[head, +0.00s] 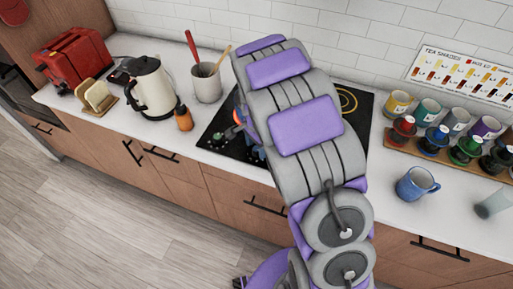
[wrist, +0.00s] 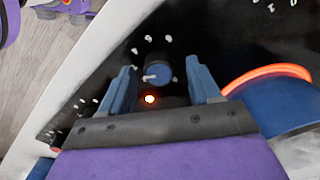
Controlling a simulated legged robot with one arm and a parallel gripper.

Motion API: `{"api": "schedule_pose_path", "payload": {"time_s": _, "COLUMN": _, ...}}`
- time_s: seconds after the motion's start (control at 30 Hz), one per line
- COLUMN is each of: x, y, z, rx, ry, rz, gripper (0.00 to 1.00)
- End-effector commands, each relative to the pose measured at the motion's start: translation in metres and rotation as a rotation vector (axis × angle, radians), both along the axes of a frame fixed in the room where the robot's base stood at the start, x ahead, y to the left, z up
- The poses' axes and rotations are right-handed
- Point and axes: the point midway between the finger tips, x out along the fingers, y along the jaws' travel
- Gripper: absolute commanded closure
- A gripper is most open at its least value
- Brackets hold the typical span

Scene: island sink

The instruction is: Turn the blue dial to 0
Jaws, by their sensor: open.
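The blue dial (wrist: 161,72) stands on the black cooktop in the wrist view, with a white pointer toward the left of the picture. Small white marks surround it, too blurred to read. My gripper (wrist: 160,64) is open, with one blue finger on each side of the dial. Gaps show between the fingers and the dial, so it does not look gripped. A small orange light (wrist: 150,99) glows close to the dial. In the head view my arm hides most of the dial area and my gripper.
A burner ring (wrist: 268,74) glows orange-red beside my right finger, with a blue object (wrist: 285,105) by it that I cannot identify.

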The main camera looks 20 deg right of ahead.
Motion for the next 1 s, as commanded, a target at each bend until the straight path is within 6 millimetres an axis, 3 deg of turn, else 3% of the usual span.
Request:
{"api": "schedule_pose_path", "payload": {"time_s": 0.4, "x": 0.0000, "y": 0.0000, "z": -0.0078, "rx": -0.001, "ry": 0.000, "rz": 0.000, "gripper": 0.38}}
{"api": "schedule_pose_path", "payload": {"time_s": 1.0, "x": 0.0006, "y": 0.0001, "z": -0.0078, "rx": -0.001, "ry": -0.001, "rz": 0.000, "gripper": 0.94}}
